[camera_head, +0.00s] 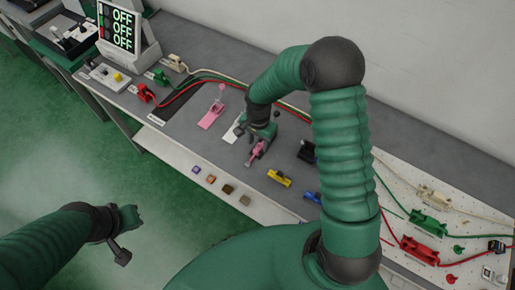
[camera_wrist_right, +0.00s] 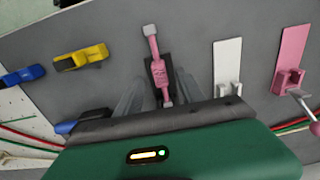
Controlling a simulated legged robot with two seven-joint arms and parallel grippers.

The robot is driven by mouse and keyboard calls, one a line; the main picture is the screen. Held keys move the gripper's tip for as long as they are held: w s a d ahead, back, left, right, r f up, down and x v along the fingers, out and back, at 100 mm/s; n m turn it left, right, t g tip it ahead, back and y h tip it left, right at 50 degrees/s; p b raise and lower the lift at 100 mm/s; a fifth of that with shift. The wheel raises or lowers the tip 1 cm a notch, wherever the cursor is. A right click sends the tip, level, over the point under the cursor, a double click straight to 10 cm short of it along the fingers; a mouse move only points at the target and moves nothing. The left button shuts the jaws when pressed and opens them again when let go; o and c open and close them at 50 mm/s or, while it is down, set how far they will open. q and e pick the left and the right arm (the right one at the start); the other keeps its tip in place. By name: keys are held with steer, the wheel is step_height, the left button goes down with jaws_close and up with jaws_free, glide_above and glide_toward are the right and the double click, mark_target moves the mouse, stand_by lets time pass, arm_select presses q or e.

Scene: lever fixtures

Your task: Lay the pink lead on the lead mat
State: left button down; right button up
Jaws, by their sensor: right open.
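The pink lead (camera_head: 256,153) lies on the grey bench top. In the right wrist view, the pink lead (camera_wrist_right: 160,68) has a pale grey end and a dark piece beside its middle. My right gripper (camera_head: 254,137) is over its rear part. In the wrist view the open fingers of the right gripper (camera_wrist_right: 158,92) stand on both sides of the lead, with no clear contact. A dark mat (camera_head: 178,103) with a small label at its front edge looks like the lead mat; the label is unreadable. My left gripper (camera_head: 122,236) hangs low over the floor, away from the bench.
A pink plate (camera_head: 211,116) with a pink lever and a white plate (camera_head: 234,128) stand left of the right gripper. A yellow piece (camera_head: 279,178) and a blue piece (camera_head: 312,197) lie to the right. Red, green and white cables run along the back. Several small blocks line the front edge.

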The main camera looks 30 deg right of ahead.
step_height(320, 180, down, 2)
steer(key=shift+w+d+f, duration=0.1)
steer(key=shift+w+d, duration=0.05)
steer(key=shift+w, duration=0.1)
steer(key=shift+s, duration=0.1)
jaws_close()
